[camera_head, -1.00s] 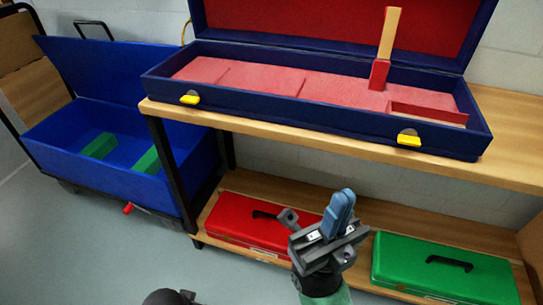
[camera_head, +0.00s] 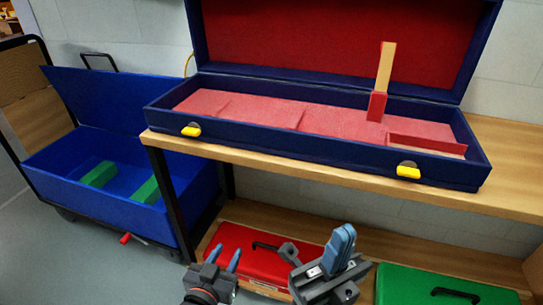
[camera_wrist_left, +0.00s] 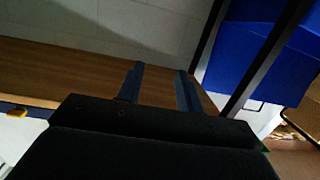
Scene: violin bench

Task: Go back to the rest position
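My left gripper (camera_head: 227,252) is at the bottom of the head view, in front of the lower shelf and the red case. Its two blue fingers stand apart with nothing between them. They also show apart and empty in the left wrist view (camera_wrist_left: 160,72). My right gripper (camera_head: 342,232) is to its right, pointing up below the bench top's front edge. Its blue fingers overlap from this angle, so its opening cannot be judged. No object shows in it.
An open blue case (camera_head: 330,158) with red lining stands on the wooden bench (camera_head: 510,190); a wooden piece (camera_head: 385,68) stands upright in it. Red (camera_head: 230,240) and green (camera_head: 400,285) cases lie on the lower shelf. A blue bin (camera_head: 95,220) with green blocks stands left.

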